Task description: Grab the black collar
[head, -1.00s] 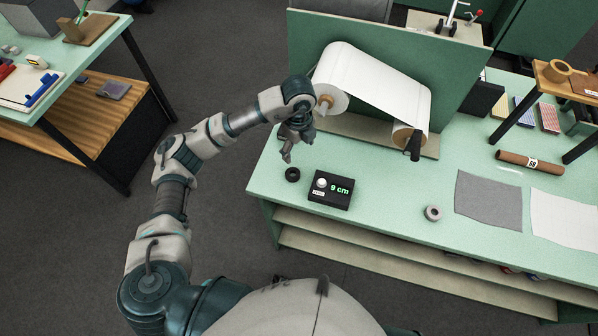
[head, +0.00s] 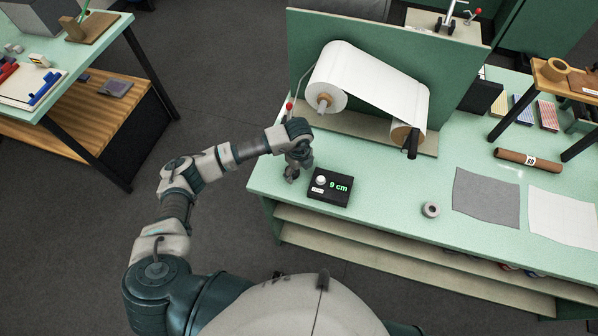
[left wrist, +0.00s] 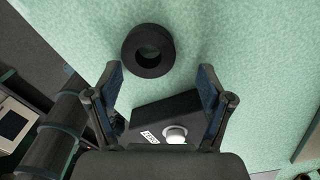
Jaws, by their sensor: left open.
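The black collar (left wrist: 148,51) is a thick dark ring lying flat on the green bench. In the left wrist view it sits just beyond my left gripper (left wrist: 158,78), between the lines of its two spread fingers and nearer the left one. The gripper is open and empty, with a gap between its fingertips and the ring. In the head view my left gripper (head: 292,172) points down at the bench's left end and hides the collar. My right gripper is not in view.
A black box (head: 330,187) reading "9 cm" stands close to the right of my left gripper; it also shows in the wrist view (left wrist: 165,118). A paper roll on a stand (head: 375,78) rises behind. A grey ring (head: 431,209) lies further right. Bare bench lies between.

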